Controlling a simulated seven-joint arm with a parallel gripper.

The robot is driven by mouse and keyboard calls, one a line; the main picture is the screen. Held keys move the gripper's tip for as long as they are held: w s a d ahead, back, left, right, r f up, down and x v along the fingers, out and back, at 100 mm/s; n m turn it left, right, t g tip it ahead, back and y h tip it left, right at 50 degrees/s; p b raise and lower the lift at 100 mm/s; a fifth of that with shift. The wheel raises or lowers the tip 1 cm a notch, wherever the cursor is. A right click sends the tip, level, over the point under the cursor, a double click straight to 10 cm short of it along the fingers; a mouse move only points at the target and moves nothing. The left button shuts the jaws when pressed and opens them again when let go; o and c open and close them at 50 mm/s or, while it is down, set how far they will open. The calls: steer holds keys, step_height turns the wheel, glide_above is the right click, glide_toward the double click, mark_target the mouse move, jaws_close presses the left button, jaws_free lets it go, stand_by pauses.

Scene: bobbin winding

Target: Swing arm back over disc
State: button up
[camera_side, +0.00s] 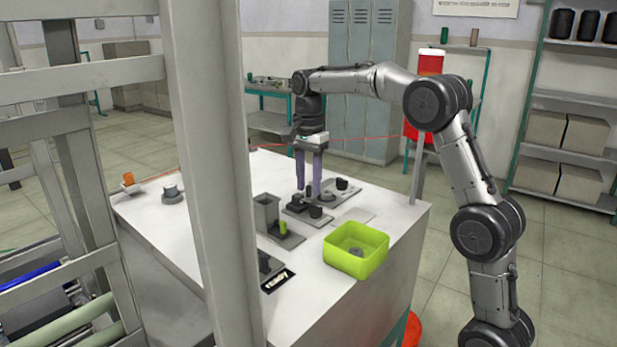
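My gripper (309,192) points straight down over the white worktable. Its two long purple-grey fingers stand apart with a visible gap, and nothing shows between them. The fingertips are close above or at a low grey fixture plate (322,207) that carries small dark parts. A dark cup-like part (342,184) stands to the right of the fingers, and another dark round part (315,211) sits just in front of them. I cannot tell which part is the swing arm or the disc at this size. Any contact between the fingertips and the fixture is too small to tell.
A lime-green bin (341,260) with a grey round piece inside stands at the front right. A dark upright block (266,213) and a green cylinder (283,227) stand left of it. An orange spool (128,178) is far left. A grey post (207,150) hides part of the table.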

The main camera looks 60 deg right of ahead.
jaws_close()
steer(key=shift+s, duration=0.1)
steer(key=shift+s+d, duration=0.55)
steer(key=shift+s, duration=0.1)
steer(key=shift+d, duration=0.1)
steer(key=shift+s+d, duration=0.55)
